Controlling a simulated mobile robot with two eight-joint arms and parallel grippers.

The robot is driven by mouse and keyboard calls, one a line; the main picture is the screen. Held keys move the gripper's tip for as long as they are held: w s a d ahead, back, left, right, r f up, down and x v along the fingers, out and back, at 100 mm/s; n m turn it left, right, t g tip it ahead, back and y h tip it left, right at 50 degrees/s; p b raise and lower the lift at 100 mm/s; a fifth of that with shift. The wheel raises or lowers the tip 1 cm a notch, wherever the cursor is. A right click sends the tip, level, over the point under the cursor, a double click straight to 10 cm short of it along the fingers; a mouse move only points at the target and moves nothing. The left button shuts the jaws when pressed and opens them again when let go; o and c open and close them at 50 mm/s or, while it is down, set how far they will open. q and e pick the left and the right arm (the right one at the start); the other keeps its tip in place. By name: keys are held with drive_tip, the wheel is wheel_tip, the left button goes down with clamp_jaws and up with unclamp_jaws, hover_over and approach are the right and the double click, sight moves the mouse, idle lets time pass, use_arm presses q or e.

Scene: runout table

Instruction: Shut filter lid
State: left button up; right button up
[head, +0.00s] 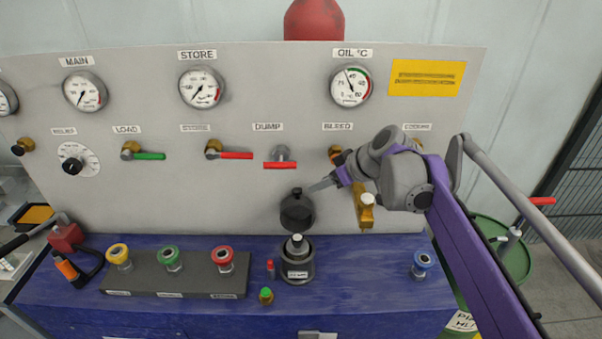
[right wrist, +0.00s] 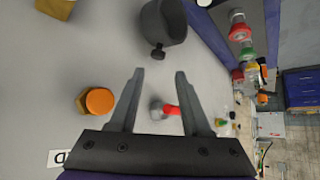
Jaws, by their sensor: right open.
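The filter lid (head: 297,212) is a dark round cap standing open, tipped up against the panel above the filter housing (head: 297,268). The housing is a dark cylinder with a pale top piece, standing on the blue bench. My right gripper (head: 318,187) is beside the lid's upper right edge. In the right wrist view the lid (right wrist: 168,22) shows its dark hollow and small knob. The right gripper (right wrist: 158,74) is open and empty there, with the knob just past its fingertips, about midway between them. My left gripper is not in view.
Behind is a grey panel with gauges and valves, including the red DUMP handle (head: 280,165). A brass fitting (head: 365,208) is right of the lid. A small red bottle (head: 270,268) and a green-capped one (head: 266,296) stand left of the housing.

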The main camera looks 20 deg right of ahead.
sight(298, 190)
drive_tip(key=x, duration=1)
drive_tip(key=shift+w+a+r, duration=0.1)
drive_tip(key=shift+w+r, duration=0.15)
drive_tip(key=shift+w, duration=0.25)
clamp_jaws()
idle(0.9)
